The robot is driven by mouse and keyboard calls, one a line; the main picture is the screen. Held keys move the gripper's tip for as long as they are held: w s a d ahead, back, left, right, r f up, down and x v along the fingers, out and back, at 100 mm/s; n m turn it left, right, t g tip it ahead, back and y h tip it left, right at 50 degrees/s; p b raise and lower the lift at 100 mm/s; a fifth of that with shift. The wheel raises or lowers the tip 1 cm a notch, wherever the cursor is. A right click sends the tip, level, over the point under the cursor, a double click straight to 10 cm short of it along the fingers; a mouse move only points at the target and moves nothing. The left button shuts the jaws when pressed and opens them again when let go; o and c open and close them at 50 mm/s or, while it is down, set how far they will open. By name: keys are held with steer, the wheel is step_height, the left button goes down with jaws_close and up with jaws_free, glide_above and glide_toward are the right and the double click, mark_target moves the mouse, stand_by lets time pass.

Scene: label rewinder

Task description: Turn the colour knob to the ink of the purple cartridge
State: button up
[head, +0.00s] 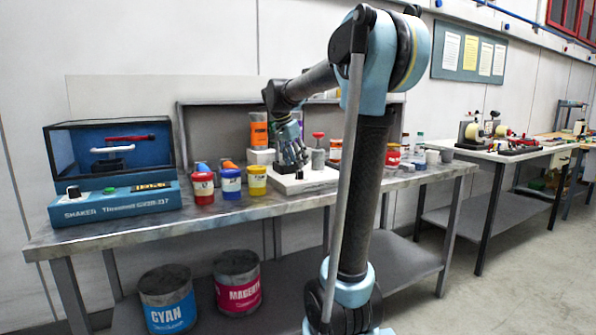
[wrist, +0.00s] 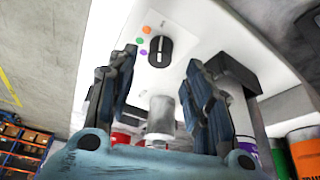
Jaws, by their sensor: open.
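The colour knob (wrist: 159,51) is black with a short pale mark and sits on a white machine panel (wrist: 190,30). I cannot tell which dot the knob points to. My gripper (wrist: 161,60) is open, its fingers on either side of the knob in the wrist view, and contact is not visible. In the head view my gripper (head: 291,152) is over the white machine (head: 312,183). A partly hidden purple-marked container (wrist: 246,146) shows at the lower right, perhaps the purple cartridge.
A metallic cylinder (wrist: 161,115) stands on the machine between my fingers' bases. An orange cartridge (wrist: 305,156) is at the right edge. Red (head: 203,185), blue (head: 230,182) and yellow (head: 256,181) jars stand left of the machine. A shaker (head: 115,203) is at the bench's left end.

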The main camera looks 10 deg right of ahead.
mark_target(299, 171)
steer(key=shift+x, duration=2.1)
steer(key=c, duration=1.1)
